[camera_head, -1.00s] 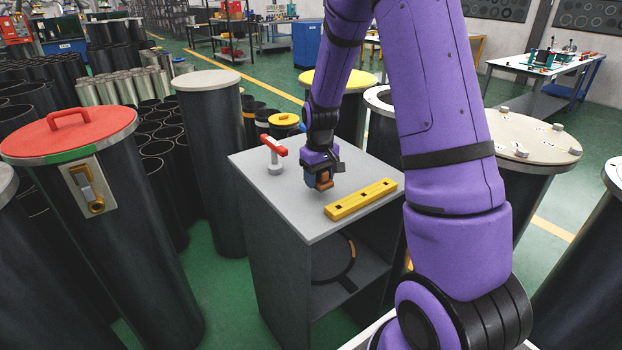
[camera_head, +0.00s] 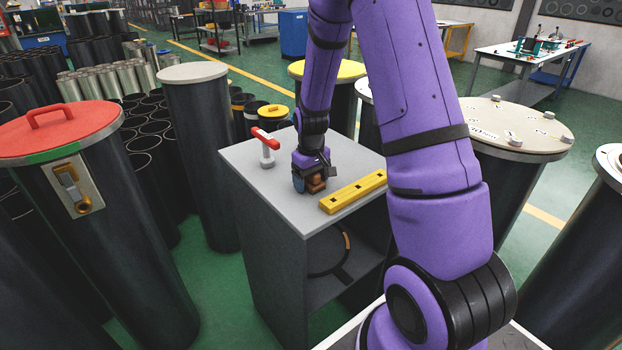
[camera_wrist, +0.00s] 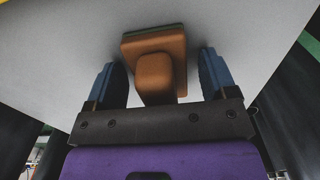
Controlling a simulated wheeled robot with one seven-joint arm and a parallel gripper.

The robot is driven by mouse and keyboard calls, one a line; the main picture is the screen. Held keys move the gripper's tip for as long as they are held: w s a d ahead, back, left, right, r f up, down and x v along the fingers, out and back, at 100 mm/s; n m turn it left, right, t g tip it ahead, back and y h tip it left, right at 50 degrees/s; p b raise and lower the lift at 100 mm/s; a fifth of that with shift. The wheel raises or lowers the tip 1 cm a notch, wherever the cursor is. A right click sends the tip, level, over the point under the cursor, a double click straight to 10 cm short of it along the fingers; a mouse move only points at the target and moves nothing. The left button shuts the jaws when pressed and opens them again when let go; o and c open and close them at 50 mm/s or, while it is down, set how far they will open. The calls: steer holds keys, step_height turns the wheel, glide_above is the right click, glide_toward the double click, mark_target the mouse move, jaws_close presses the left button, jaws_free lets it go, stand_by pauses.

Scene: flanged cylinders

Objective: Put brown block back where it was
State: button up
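The brown block (camera_head: 317,185) is at the grey cabinet top (camera_head: 255,160), left of the yellow slotted bar (camera_head: 353,191). In the wrist view the block (camera_wrist: 155,55) shows a square base with a dark green edge and a narrower knob toward me. My gripper (camera_head: 311,184) is low over the cabinet top, around the block. In the wrist view its blue fingers (camera_wrist: 162,80) stand wide on both sides of the knob, with visible gaps, so it is open. The block's underside contact is hidden.
A red-lidded cylinder (camera_head: 60,130), a grey-lidded cylinder (camera_head: 200,74) and a beige-topped cylinder (camera_head: 510,128) stand around the cabinet. The cabinet top's front left is clear.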

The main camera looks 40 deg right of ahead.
step_height(320, 180, up, 13)
steer(key=shift+a+f, duration=0.1)
steer(key=shift+f, duration=0.1)
steer(key=s+a+r+t, duration=0.2)
steer(key=s+a+r, duration=0.3)
steer(key=s+r, duration=0.4)
steer(key=s+a+r+t, duration=0.2)
steer(key=s+a+r, duration=0.3)
steer(key=s+r, duration=0.3)
steer(key=s+a+r+t, duration=0.1)
steer(key=s+a, duration=0.2)
steer(key=s, duration=0.6)
steer(key=shift+s+r, duration=0.2)
steer(key=shift+r, duration=0.05)
